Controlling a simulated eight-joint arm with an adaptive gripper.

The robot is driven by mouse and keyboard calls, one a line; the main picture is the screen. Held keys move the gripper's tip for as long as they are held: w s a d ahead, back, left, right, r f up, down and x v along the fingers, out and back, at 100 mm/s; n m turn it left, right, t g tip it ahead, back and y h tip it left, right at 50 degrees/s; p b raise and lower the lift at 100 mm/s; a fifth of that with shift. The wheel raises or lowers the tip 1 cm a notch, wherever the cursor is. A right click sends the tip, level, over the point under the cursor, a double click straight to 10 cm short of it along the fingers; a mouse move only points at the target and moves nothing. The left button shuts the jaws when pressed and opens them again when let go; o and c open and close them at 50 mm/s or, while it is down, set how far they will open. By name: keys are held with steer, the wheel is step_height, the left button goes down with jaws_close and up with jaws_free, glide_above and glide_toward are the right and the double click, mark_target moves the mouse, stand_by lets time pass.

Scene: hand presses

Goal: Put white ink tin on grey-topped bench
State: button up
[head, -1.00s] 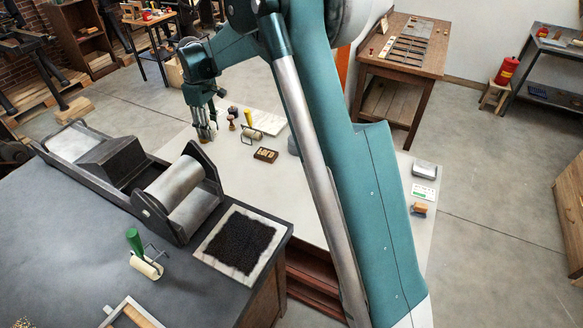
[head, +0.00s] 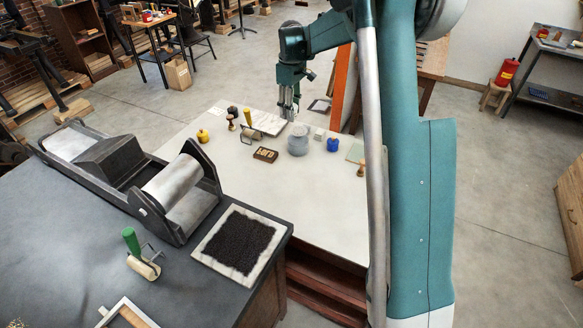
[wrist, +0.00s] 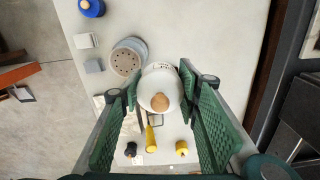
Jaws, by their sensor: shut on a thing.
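My gripper (head: 289,112) is above the back of the pale-topped bench (head: 225,165). In the wrist view, my gripper (wrist: 158,86) is shut on the white ink tin (wrist: 160,75), a round white tin with a tan knob and some dark lettering. The fingers are on both sides of it. In the head view the tin cannot be clearly made out at the fingertips. A second bench with a dark grey top (head: 75,230) stands at the front left.
On the pale bench stand a grey pot with holes (head: 299,140), a blue tin (head: 333,144), a yellow tin (head: 202,135), a dark type block (head: 265,154) and a roller (head: 251,133). The dark bench bears a press (head: 170,190), an inked slab (head: 240,244) and a green-handled roller (head: 143,262).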

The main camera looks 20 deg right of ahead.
steer(key=s+d+m+b, duration=0.1)
steer(key=s+d, duration=0.7)
steer(key=d, duration=0.8)
steer(key=s+d+m+b, duration=0.15)
steer(key=s+d, duration=0.55)
steer(key=d, duration=0.8)
steer(key=s+d+m+b, duration=0.15)
steer(key=s+d, duration=0.65)
steer(key=d, duration=0.8)
step_height(320, 180, down, 15)
steer(key=shift+w+p, duration=0.3)
steer(key=shift+p, duration=0.05)
steer(key=shift+a, duration=0.1)
steer(key=shift+f+b, duration=0.4)
steer(key=shift+f, duration=2.65)
steer(key=shift+f, duration=0.1)
steer(key=shift+f, duration=1.75)
steer(key=shift+f+b, duration=0.15)
steer(key=shift+b, duration=0.2)
